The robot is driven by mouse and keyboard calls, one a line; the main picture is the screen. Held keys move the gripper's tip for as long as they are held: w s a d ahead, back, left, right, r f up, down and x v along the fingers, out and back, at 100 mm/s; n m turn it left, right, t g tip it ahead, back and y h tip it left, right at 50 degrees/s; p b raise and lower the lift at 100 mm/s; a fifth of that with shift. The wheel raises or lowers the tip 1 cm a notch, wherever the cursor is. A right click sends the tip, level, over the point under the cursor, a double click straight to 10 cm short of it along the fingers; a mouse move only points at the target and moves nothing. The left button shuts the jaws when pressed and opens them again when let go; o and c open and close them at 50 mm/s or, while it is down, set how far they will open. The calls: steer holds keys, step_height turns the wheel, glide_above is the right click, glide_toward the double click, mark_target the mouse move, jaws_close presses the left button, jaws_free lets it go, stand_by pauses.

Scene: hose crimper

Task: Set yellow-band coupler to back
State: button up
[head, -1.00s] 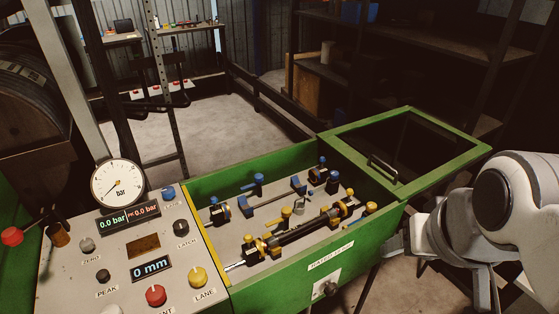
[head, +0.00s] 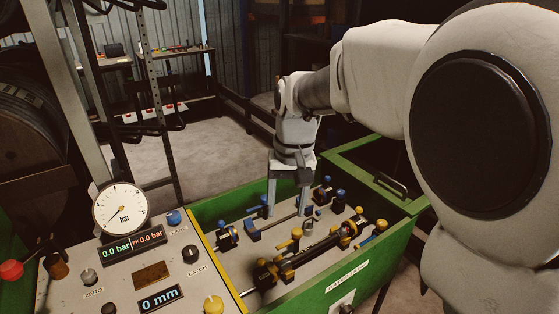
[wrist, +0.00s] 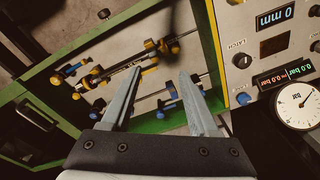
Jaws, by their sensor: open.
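In the trough, black fittings with yellow bands and knobs line the near lane. One (head: 266,270) is at its left end and another (head: 347,230) at its right end, with a dark hose (head: 308,252) between them. I cannot tell for sure which is the task's coupler. Yellow-marked parts also show in the wrist view (wrist: 151,45). My gripper (head: 287,210) points down over the far, blue-marked lane, fingers apart and nothing held. In the wrist view my gripper (wrist: 162,74) has its fingertips beside the lanes; contact cannot be told.
Blue-knobbed fittings (head: 227,236) and a rod stand in the far lane around my fingers. The green trough wall (head: 378,262) encloses the lanes, and its lid (head: 372,148) is open at the back right. The control panel's gauge (head: 120,208) and knobs stand at the left.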

glide_toward(261, 260)
steer(key=shift+g+h, duration=0.3)
steer(key=shift+h, duration=0.1)
steer(key=f+b, duration=0.1)
steer(key=f, duration=0.2)
steer(key=f+b, duration=0.1)
steer(key=f, duration=0.7)
steer(key=shift+w+a+b, duration=0.25)
steer(key=shift+a+b, duration=0.1)
steer(key=shift+b, duration=0.05)
jaws_close()
stand_by(0.5)
